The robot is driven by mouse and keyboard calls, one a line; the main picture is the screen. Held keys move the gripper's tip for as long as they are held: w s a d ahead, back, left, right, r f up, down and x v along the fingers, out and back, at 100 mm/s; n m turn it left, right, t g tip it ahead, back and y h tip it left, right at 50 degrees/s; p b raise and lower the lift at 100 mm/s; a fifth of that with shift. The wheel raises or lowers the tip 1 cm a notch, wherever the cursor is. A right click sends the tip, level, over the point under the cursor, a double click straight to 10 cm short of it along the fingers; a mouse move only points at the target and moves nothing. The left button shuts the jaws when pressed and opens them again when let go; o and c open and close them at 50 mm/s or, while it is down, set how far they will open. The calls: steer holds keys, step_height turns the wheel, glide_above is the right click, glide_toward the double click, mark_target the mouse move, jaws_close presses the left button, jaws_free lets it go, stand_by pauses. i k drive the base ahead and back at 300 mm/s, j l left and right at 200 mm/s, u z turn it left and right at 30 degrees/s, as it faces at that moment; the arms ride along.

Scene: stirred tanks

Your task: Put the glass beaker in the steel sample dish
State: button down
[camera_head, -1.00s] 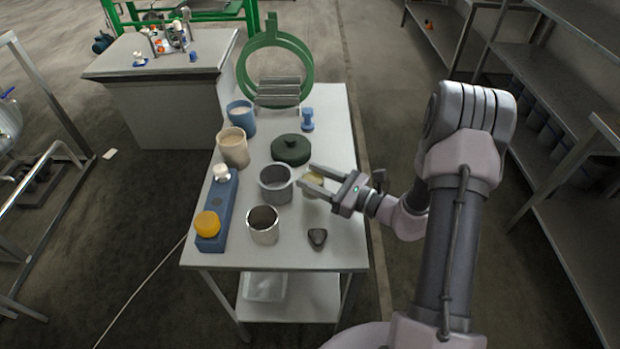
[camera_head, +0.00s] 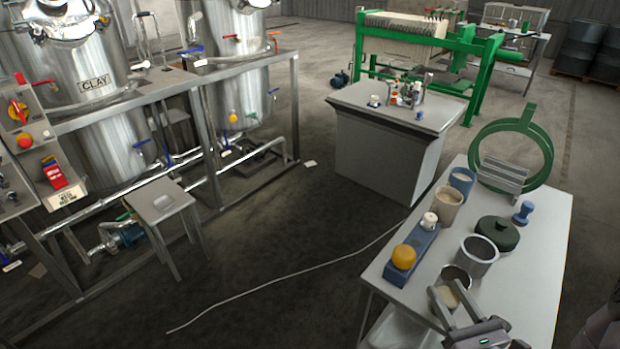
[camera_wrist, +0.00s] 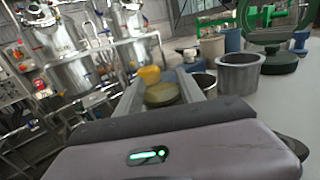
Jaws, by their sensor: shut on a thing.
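In the wrist view the beaker (camera_wrist: 162,94) shows between the two fingers (camera_wrist: 165,90), seemingly upright. A shallow, dish-like steel shape (camera_head: 172,203), perhaps the sample dish, sits on a small stand at the left of the head view, far from my gripper.
A cable (camera_head: 290,272) crosses the open floor. Steel tanks (camera_head: 85,60) stand behind the stand.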

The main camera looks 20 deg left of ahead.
mark_target(165, 204)
steer(key=i+j+u, duration=0.1)
steer(key=j+u, duration=0.3)
steer(key=i+j+u, duration=0.1)
steer(key=u, duration=0.3)
steer(key=i+j+u, duration=0.15)
steer(key=j+u, duration=0.3)
steer(key=i+j+u, duration=0.1)
steer(key=u, duration=0.3)
steer(key=i+j, duration=0.2)
steer(key=i, duration=0.25)
steer(key=i+j, duration=0.2)
steer(key=i, duration=0.25)
steer(key=i+j+u, duration=0.1)
steer(key=i, duration=0.35)
steer(key=i+j, duration=0.25)
steer(key=i, duration=0.2)
steer(key=i+z, duration=0.4)
steer(key=i+j+z, duration=0.15)
steer(key=i+z, duration=0.25)
steer(key=i+j+z, duration=0.2)
steer(key=z, duration=0.2)
